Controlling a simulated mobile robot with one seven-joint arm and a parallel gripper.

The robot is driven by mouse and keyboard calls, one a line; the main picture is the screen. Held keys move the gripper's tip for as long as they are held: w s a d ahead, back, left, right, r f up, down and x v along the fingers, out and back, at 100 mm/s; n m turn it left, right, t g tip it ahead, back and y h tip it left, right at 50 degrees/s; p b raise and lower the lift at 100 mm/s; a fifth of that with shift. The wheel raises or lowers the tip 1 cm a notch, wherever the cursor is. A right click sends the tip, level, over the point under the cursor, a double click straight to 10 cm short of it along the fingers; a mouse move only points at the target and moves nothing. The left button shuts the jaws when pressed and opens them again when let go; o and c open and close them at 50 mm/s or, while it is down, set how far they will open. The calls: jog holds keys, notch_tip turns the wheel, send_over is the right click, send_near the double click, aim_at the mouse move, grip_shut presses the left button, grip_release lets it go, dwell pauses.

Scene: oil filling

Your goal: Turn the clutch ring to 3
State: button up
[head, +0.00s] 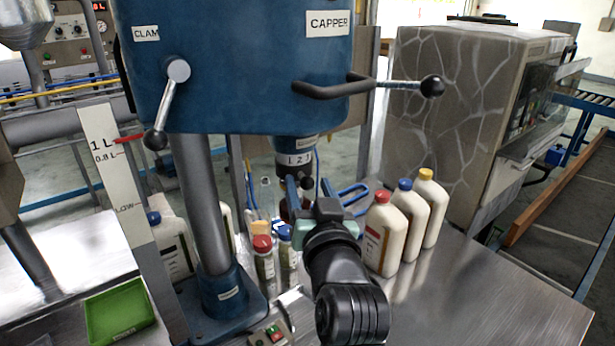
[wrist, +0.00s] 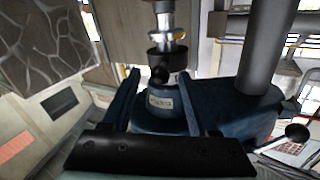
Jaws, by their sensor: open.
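The clutch ring (head: 286,173) is a dark collar with a small black knob, on the spindle under the blue capper head (head: 240,75). A white label (head: 300,159) with numerals, seemingly 1 2 3, sits just above it. My gripper (head: 304,182) is open in front of the ring, its blue fingers partly hiding the spindle. In the wrist view, which looks upside down, the ring (wrist: 166,56) and its knob (wrist: 160,75) lie between and beyond the fingertips of my gripper (wrist: 158,73). I cannot tell which numeral the knob points at.
White bottles with red, blue and yellow caps (head: 405,222) stand right of my gripper. Smaller capped bottles (head: 264,265) stand below left. A steel column (head: 205,200), a level gauge (head: 118,170) and a green tray (head: 115,310) are left. Ball-ended levers (head: 432,86) stick out above.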

jog(key=shift+w+a, duration=0.15)
jog(key=shift+w, duration=0.85)
grip_shut()
dwell(0.8)
